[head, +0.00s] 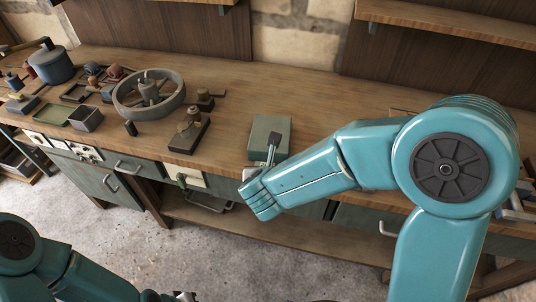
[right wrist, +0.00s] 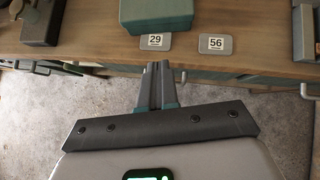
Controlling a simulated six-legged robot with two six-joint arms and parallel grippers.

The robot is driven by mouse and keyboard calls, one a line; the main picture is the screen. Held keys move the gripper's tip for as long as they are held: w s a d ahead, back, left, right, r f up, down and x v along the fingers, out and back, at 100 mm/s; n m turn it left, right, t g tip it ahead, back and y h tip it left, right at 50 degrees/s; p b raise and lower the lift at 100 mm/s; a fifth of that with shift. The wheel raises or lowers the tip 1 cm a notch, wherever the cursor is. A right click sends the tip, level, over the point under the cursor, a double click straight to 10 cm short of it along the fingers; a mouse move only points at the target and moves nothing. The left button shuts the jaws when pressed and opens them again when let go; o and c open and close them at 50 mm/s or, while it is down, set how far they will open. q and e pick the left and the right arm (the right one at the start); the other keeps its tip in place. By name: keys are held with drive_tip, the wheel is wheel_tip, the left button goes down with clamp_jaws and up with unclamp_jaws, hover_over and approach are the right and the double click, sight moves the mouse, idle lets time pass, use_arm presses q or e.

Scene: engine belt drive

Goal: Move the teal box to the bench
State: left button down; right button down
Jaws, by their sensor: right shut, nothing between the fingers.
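The teal box (head: 262,127) rests on the wooden bench (head: 325,115), near its front edge. It also shows at the top of the right wrist view (right wrist: 157,14), partly cut off by the frame. My right gripper (head: 273,139) overlaps the box's front in the head view. In the right wrist view my right gripper (right wrist: 158,66) is shut and empty, with its tips short of the box and over the bench's front edge. My left arm is at the bottom left of the head view; only dark bits at its end show, so its fingers cannot be made out.
Plates marked 29 (right wrist: 155,42) and 56 (right wrist: 215,44) lie in front of the box. A grey wheel (head: 150,95), a dark block with a brass-coloured fitting (head: 189,134) and small trays stand to the left. Bare bench top lies behind the box.

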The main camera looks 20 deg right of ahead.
sight(268, 148)
drive_tip(key=w+f, duration=0.1)
drive_tip(key=w, duration=0.1)
drive_tip(key=w+d+f+p, duration=0.1)
drive_tip(key=w, duration=0.1)
drive_tip(key=w+d+f, duration=0.1)
drive_tip(key=w, duration=0.1)
drive_tip(key=shift+w+d+f+p, duration=0.1)
drive_tip(key=shift+d+f+p, duration=0.15)
drive_tip(key=shift+p, duration=0.1)
drive_tip(key=shift+w+d+f, duration=0.1)
drive_tip(key=shift+w+d, duration=0.05)
drive_tip(key=shift+w, duration=0.35)
drive_tip(key=shift+w, duration=0.1)
drive_tip(key=shift+w, duration=0.2)
drive_tip(key=w, duration=0.1)
drive_tip(key=w+d, duration=0.1)
drive_tip(key=w, duration=0.2)
drive_tip(key=shift+d+b, duration=0.25)
drive_tip(key=shift+b, duration=0.15)
drive_tip(key=shift+s, duration=0.15)
